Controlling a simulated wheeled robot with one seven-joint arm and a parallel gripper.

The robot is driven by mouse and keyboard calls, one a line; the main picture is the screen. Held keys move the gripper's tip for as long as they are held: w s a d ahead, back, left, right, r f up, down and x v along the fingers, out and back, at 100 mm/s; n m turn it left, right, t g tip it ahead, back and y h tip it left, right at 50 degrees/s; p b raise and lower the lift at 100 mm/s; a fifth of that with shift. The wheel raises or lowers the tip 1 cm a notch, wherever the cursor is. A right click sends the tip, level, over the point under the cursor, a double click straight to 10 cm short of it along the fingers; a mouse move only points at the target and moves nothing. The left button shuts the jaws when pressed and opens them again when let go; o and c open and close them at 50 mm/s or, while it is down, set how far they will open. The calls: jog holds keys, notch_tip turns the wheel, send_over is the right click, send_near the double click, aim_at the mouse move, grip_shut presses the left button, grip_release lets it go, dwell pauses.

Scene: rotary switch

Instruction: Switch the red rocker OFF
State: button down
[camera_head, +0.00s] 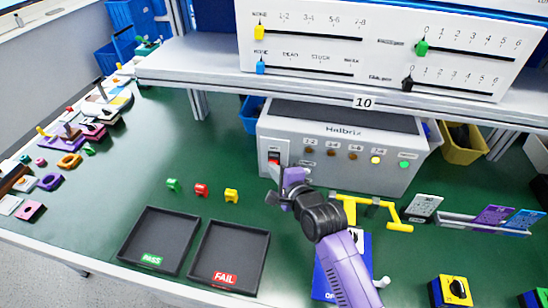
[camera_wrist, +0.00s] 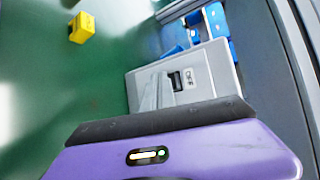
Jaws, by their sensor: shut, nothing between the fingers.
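The red rocker (camera_head: 274,158) sits in a dark frame at the upper left of the front of the grey Halbrix box (camera_head: 345,132). In the wrist view the dark switch frame (camera_wrist: 176,80) shows on a grey panel beside an OFF label; the red is not clear there. My gripper (camera_head: 272,178) is shut and empty, close in front of and just below the rocker. I cannot tell whether it touches. Which way the rocker is tilted is too small to tell.
A row of round indicators (camera_head: 353,156) lies right of the rocker. The shelf (camera_head: 220,75) overhangs the box. Black PASS (camera_head: 158,212) and FAIL (camera_head: 228,230) trays and small coloured blocks (camera_head: 201,190) lie left of my arm.

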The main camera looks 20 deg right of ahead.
jog(key=shift+w+d, duration=0.1)
jog(key=shift+w, duration=0.05)
jog(key=shift+w+d, duration=0.15)
jog(key=shift+w, duration=0.05)
jog(key=shift+w+d+r, duration=0.1)
jog(key=shift+w+d, duration=0.1)
jog(key=shift+w, duration=0.05)
dwell(0.7)
dwell(0.4)
jog(key=shift+s+a+p, duration=0.45)
jog(key=shift+s+p, duration=0.15)
jog(key=shift+s+a+f+p, duration=0.25)
jog(key=shift+s+a+p, duration=0.5)
jog(key=shift+s, duration=0.25)
jog(key=shift+s+a+f+p, duration=0.2)
jog(key=shift+s+a+p, duration=0.5)
jog(key=shift+s, duration=0.3)
